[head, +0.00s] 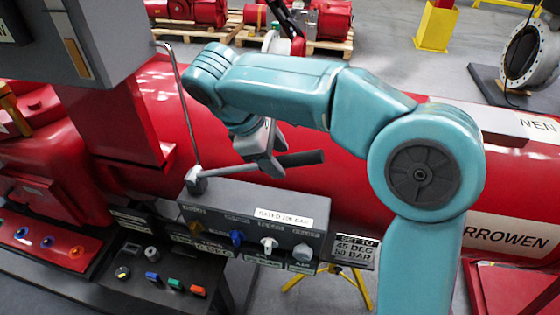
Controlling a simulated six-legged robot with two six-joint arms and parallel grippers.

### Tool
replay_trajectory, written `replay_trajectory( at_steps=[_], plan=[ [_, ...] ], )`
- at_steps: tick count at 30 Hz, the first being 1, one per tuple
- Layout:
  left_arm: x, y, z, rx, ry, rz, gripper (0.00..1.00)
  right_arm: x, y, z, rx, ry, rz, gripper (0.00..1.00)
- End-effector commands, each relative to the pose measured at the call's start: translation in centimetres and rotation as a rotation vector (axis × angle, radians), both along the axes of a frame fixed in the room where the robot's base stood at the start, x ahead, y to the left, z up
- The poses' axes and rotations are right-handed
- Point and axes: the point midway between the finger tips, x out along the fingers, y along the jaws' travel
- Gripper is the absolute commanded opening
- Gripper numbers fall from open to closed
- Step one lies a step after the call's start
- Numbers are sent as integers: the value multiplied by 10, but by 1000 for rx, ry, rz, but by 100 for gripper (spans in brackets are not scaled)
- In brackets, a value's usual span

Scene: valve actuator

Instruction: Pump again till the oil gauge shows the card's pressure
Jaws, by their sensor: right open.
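The pump lever (303,159), a grey bar with a dark grip, reaches right from a pivot on top of the grey control box (240,202). My right gripper (266,157) is open at the middle of this lever. I cannot tell whether the bar lies between its fingers or touches them. The card (354,251) hangs at the right end of the box and reads "SET TO 45 DEG 50 BAR". No oil gauge face can be made out. My left gripper is not in view.
A bent metal rod (185,105) rises beside the lever's pivot. Knobs, including a blue one (236,238) and a white one (269,244), line the box front. A large red cylinder (340,180) lies behind. A button panel (155,278) stands at the lower left.

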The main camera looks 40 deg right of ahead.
Motion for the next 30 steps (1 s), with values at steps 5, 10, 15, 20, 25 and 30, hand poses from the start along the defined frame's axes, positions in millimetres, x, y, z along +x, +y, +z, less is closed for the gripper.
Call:
replay_trajectory(
  at_steps=[5,10,15,20,25,30],
  plan=[
    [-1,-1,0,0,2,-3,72,-3,-9,-13,1,-3,-1,54],
    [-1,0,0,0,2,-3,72,0,-10,-18,1,-1,0,54],
    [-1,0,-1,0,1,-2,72,-1,-10,-17,1,-3,0,47],
    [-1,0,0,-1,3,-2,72,-2,-11,-16,-1,-4,0,0],
    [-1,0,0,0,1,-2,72,-3,-11,-15,-2,1,-3,0],
    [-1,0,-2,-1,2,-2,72,-3,-11,-18,1,-4,-2,0]
  ],
)
